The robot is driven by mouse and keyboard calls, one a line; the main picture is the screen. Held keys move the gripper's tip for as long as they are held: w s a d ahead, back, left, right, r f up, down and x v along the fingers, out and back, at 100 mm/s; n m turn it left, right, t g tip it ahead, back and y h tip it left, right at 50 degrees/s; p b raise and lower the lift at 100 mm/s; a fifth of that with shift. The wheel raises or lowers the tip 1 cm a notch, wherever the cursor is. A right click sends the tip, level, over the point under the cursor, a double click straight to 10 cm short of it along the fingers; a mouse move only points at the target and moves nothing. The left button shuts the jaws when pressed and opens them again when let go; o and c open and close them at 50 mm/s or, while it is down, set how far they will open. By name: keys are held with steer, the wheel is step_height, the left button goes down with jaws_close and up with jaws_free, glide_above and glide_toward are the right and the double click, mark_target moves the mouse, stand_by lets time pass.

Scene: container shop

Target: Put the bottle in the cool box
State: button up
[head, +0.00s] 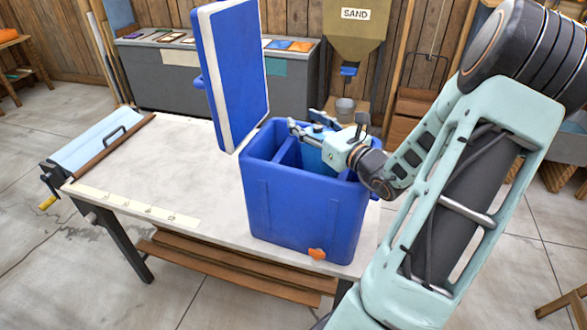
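The blue cool box (302,215) stands on the near right part of the white table, its lid (229,75) raised upright at the back left. A divider (289,151) splits the inside. My gripper (302,119) is over the box opening, near its back rim, with its fingers pointing left. The fingers look spread apart, with nothing seen between them. I cannot make out a bottle. Much of the inside is hidden by my gripper and the front wall; a lighter blue patch (312,157) shows below the gripper, but I cannot tell what it is.
The table top (170,170) left of the box is mostly bare, with a marked strip (137,207) along its front edge. A roller device (90,155) sits at the left end. A grey counter (180,85) and a sand hopper (354,40) stand behind.

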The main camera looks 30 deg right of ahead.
steer(key=shift+o, duration=1.1)
step_height(320, 180, up, 10)
